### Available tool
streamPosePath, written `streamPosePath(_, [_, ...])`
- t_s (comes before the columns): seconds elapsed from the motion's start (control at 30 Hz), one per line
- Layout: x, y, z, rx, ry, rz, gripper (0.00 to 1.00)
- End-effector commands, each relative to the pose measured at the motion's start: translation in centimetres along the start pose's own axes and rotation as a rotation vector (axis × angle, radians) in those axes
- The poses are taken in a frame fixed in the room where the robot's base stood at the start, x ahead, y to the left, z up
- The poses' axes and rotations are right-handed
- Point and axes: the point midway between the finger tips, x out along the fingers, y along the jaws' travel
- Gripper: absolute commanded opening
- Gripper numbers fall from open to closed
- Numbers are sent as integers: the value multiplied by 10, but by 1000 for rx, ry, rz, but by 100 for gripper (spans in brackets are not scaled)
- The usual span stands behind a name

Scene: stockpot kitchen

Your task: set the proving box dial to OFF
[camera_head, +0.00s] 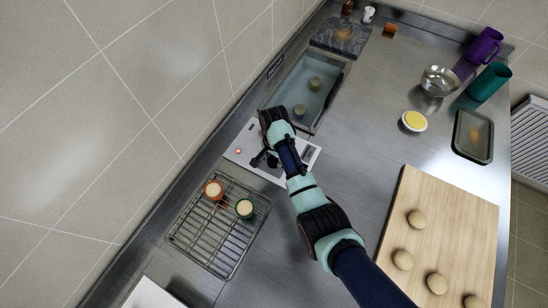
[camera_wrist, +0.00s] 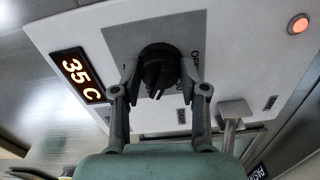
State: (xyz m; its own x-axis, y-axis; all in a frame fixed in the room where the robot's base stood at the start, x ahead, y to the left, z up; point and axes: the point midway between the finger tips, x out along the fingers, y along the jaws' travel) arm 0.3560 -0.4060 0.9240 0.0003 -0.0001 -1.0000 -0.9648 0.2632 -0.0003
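The dial (camera_wrist: 160,66) is a dark round knob on a white control panel (camera_wrist: 255,65), on a grey backing plate. The end of an OFF label shows right of it, partly hidden by my finger; I cannot tell the dial's exact setting. My gripper (camera_wrist: 158,84) is open, with one finger on each side of the dial; I cannot tell if they touch it. The display (camera_wrist: 78,75) reads 35 C and a lamp (camera_wrist: 298,24) glows orange. In the head view my gripper (camera_head: 265,159) is over the white panel (camera_head: 307,158), hiding the dial.
A sunken box (camera_head: 325,76) with two dough pieces lies behind the panel. A wire rack (camera_head: 205,248) with two small cups stands in front. A metal lever (camera_wrist: 234,112) is right of the dial. A wooden board (camera_head: 450,220) with dough balls is at right.

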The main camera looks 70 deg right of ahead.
Motion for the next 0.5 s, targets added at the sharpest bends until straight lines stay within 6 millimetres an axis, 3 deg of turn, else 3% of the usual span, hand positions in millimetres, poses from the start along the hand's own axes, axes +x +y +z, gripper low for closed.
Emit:
streamPosePath(0.03, [0,0,0,0,0,1,30])
streamPosePath(0.17, [0,0,0,0,0,1,8])
streamPosePath(0.5, [-2,0,0,-48,0,1,8])
